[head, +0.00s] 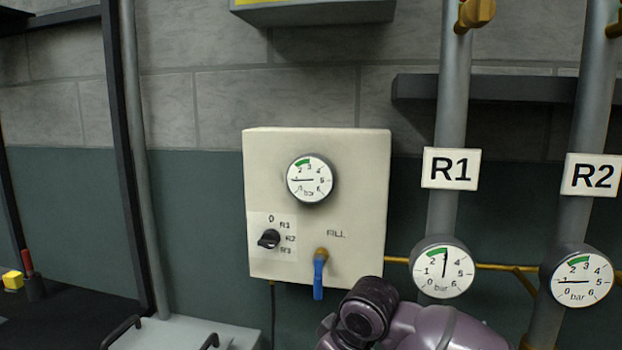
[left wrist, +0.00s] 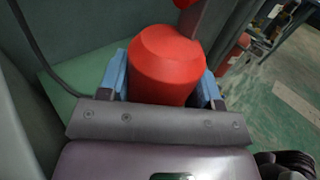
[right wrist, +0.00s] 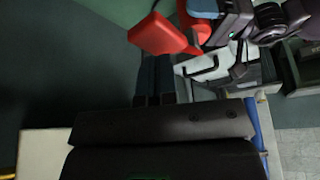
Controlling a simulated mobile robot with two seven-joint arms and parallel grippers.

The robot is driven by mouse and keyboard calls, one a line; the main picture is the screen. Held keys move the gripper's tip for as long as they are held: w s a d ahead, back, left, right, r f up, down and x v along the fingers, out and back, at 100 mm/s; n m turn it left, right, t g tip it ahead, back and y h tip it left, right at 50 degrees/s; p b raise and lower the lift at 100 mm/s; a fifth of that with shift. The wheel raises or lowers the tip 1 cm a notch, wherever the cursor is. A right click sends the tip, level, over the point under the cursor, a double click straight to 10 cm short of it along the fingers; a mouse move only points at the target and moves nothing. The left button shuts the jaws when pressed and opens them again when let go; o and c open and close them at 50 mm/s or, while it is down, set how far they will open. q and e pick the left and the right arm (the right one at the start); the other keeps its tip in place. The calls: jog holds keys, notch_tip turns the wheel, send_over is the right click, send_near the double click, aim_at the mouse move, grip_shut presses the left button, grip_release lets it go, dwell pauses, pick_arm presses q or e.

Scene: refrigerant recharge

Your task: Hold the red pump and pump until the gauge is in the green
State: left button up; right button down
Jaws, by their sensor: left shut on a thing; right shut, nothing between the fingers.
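The red pump (left wrist: 165,65) fills the middle of the left wrist view. My left gripper (left wrist: 165,85) is shut on it, with a blue finger on each side. Red parts of the pump (right wrist: 160,35) also show at the top of the right wrist view. The R2 gauge (head: 577,277) needle points left, outside green.
A beige panel (head: 355,220) on the wall carries a black selector knob (head: 269,239) and a blue FILL handle (head: 319,275) hanging down. Grey pipes marked R1 (head: 451,168) and R2 (head: 592,175) stand at the right. A purple arm link of mine covers the bottom middle.

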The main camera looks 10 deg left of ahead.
jog(key=shift+f, duration=0.15)
jog(key=shift+f, duration=2.3)
jog(key=shift+r, duration=4.35)
jog(key=shift+r, duration=0.1)
jog(key=shift+f, duration=2)
